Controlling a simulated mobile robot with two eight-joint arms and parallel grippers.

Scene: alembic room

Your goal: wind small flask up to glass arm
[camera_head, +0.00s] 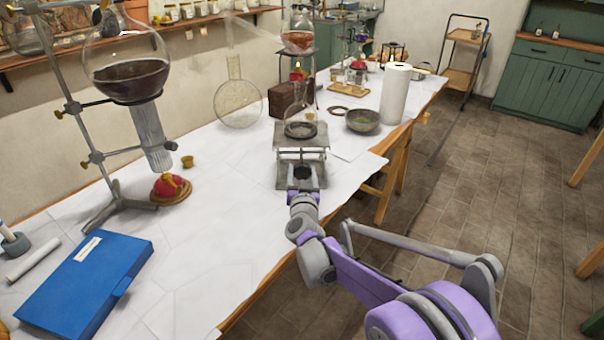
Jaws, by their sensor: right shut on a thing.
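A small clear glass flask (300,128) stands upright in a dark ring on the top plate (287,140) of a grey lab jack. The jack's base plate (319,183) rests on the white table. My right gripper (302,180) is at the front of the jack, shut on its dark knob (302,172); the fingertips are small and partly hidden. A faint clear glass tube (252,36), possibly the glass arm, slopes down to the right behind and above the flask. I cannot tell the gap between it and the flask's mouth. My left gripper is not in view.
A large flask of dark liquid (128,80) hangs on a stand at left, with a red burner (170,188) below. A blue case (85,285) lies front left. A bowl (362,121) and white roll (395,95) stand right of the jack.

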